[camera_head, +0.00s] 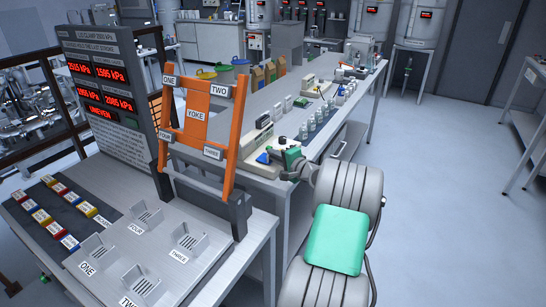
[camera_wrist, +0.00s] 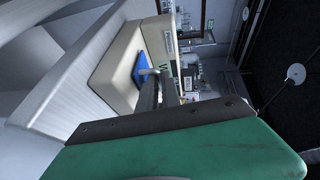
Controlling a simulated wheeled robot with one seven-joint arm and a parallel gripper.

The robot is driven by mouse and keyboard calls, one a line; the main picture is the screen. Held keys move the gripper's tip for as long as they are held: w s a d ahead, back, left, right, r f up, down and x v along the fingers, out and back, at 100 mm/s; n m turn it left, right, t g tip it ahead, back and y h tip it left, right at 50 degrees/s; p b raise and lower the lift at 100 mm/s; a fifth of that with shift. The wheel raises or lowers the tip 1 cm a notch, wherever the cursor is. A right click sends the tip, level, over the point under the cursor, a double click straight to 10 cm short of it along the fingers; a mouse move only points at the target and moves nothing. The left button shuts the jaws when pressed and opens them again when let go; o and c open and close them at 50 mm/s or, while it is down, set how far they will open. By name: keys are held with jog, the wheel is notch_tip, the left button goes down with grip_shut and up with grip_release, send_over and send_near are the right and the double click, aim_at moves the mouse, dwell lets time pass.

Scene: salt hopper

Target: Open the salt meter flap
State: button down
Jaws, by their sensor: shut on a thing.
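A cream-coloured housing (camera_wrist: 112,75) with a blue panel (camera_wrist: 139,68) fills the upper left of the wrist view. I take it to be the salt meter with its flap. In the head view the blue panel (camera_head: 263,158) shows on the bench, just left of my gripper (camera_head: 274,155). In the wrist view my gripper (camera_wrist: 158,78) reaches to a small pale knob (camera_wrist: 148,71) beside the blue panel and is shut on it. The fingers partly hide the grip. How far the flap is open cannot be told.
An orange yoke frame (camera_head: 196,108) stands at left, beside a dark board with red pressure readings (camera_head: 105,90). The floor at right (camera_head: 450,180) is clear.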

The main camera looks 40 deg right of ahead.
aim_at(262, 159)
jog(key=p, duration=0.1)
jog(key=r+g+p, duration=0.1)
jog(key=shift+w+r+p, duration=0.25)
jog(key=shift+r+p, duration=0.05)
jog(key=shift+p, duration=0.05)
jog(key=g+p, duration=0.1)
jog(key=w+r+n+g+p, duration=0.1)
jog(key=r+g+p, duration=0.1)
jog(key=p, duration=0.1)
jog(key=shift+w+a, duration=0.2)
jog(key=shift+a, duration=0.05)
jog(key=g, duration=0.1)
jog(key=w+g+p, duration=0.1)
jog(key=n+g+h+p, duration=0.1)
jog(key=shift+w+a+r, duration=0.3)
jog(key=shift+w+r, duration=0.05)
jog(key=shift+w, duration=0.05)
jog(key=shift+w+a+n+g+h+p, duration=0.15)
jog(key=shift+w+g+p, duration=0.2)
jog(key=shift+g+p, duration=0.25)
jog(key=shift+w+a+n+g+h+p, duration=0.15)
jog(key=shift+w+g+p, duration=0.2)
jog(key=shift+g, duration=0.45)
jog(key=shift+d, duration=0.1)
